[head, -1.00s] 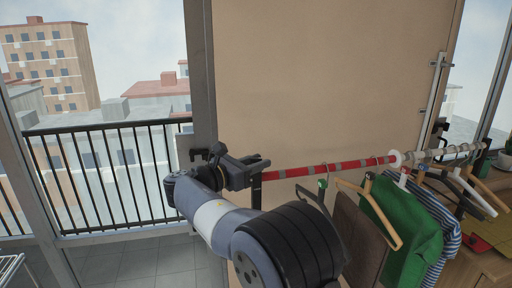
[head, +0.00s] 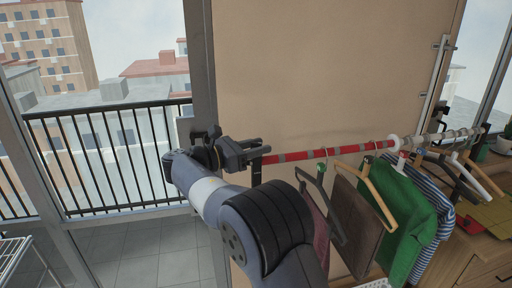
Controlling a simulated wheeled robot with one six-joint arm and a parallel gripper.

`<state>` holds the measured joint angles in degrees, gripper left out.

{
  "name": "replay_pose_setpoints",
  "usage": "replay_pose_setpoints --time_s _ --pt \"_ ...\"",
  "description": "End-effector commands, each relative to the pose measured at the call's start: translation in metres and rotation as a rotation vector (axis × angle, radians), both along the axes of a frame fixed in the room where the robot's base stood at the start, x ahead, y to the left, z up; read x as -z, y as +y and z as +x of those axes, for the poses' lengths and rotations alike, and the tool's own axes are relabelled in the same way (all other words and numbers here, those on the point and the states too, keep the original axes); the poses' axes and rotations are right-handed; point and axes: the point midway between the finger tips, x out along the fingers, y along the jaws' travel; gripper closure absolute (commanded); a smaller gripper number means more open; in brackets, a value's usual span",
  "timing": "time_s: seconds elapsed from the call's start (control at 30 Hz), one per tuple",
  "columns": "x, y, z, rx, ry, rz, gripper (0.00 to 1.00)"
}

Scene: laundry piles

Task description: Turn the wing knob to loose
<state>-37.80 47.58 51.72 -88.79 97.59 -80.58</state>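A clothes rail runs across the middle, with a red, grey-banded section (head: 340,150) at left and a pale banded section (head: 450,135) at right. A white collar (head: 394,143) sits where the two meet. A small red and white part (head: 401,160) shows just under the collar; I cannot tell whether it is the wing knob. My gripper (head: 260,146) is at the left end of the red section, well left of the collar. It appears to hold nothing, but its finger gap is unclear. It hides part of the rail's end.
Several hangers carry a green garment (head: 395,200), a brown one (head: 354,225) and a striped one under the rail. A wooden cabinet (head: 485,262) stands at right. A beige panel (head: 320,70) is behind the rail. A balcony railing (head: 110,155) is at left.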

Motion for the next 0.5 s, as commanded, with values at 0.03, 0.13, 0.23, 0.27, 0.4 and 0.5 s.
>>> replay_pose_setpoints --time_s 0.03,0.13,0.23,0.27,0.4,0.5 --pt "0.0 -0.0001 0.0001 0.0 0.0 0.0 0.62" --pt "0.0001 0.0 0.0 0.0 0.0 0.0 0.54" --pt "0.0001 0.0002 0.0 -0.001 0.0 0.0 0.52" --pt "0.0001 0.0002 0.0 -0.001 0.0 0.0 0.52" --pt "0.0004 0.0011 -0.0004 -0.001 0.001 0.0 0.52" --pt "0.0014 0.0074 -0.0036 -0.003 0.0 0.0 0.52"
